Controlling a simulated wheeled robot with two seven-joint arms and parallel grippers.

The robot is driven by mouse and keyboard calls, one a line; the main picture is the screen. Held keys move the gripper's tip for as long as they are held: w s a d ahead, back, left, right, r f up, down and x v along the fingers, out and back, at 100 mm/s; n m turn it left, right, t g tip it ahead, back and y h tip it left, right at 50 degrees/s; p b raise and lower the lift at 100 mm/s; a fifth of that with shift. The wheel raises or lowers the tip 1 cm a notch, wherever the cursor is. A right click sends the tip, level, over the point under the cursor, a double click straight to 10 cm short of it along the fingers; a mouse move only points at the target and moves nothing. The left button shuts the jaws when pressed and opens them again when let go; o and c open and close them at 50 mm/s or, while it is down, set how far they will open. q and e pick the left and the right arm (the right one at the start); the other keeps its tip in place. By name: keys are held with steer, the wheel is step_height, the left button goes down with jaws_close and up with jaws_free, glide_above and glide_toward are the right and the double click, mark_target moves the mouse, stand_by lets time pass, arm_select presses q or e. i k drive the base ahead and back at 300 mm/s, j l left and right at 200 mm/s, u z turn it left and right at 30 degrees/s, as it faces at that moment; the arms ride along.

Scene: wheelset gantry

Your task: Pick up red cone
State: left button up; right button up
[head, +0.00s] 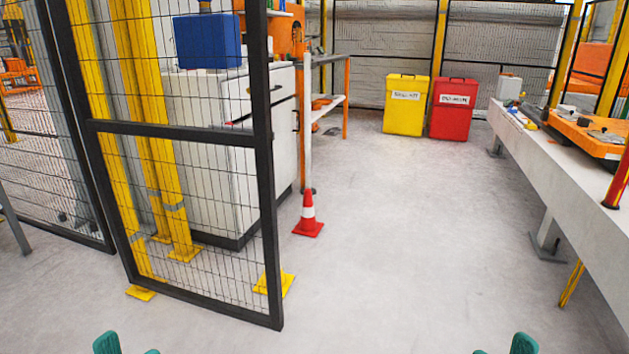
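The red cone (308,216) stands upright on the floor near the middle of the head view. It has a white band and a square red base. It is just right of the black mesh fence panel and well ahead of both grippers. My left gripper (130,349) shows only as green fingertips at the bottom left edge. My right gripper (502,349) shows the same way at the bottom right. Each pair of tips looks apart with nothing between them. The rest of both grippers is out of frame.
The black mesh fence (273,230) stands at left before a white cabinet (285,120) with a blue case (207,40). A yellow bin (404,105) and red bin (453,110) stand at the back. A long grey bench (570,160) runs along the right. The middle floor is clear.

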mark_target(308, 226)
steer(key=i+l+z, duration=0.3)
steer(key=i, duration=0.15)
steer(key=i+l+z, duration=0.15)
steer(key=i+z, duration=0.15)
steer(key=i, duration=0.2)
steer(key=i+z, duration=0.3)
steer(key=i, duration=0.2)
steer(key=i+u, duration=0.2)
steer(key=i, duration=0.3)
steer(key=i+u, duration=0.15)
steer(key=i, duration=0.35)
steer(key=i+l+u, duration=0.2)
steer(key=i, duration=0.3)
steer(key=i+u, duration=0.15)
steer(key=i, duration=0.35)
steer(key=i+j+u, duration=0.1)
steer(key=i+u, duration=0.4)
steer(key=i+l+u, duration=0.1)
steer(key=i+u, duration=0.35)
steer(key=i+l+u, duration=0.25)
steer(key=i+u, duration=0.25)
steer(key=k, duration=0.1)
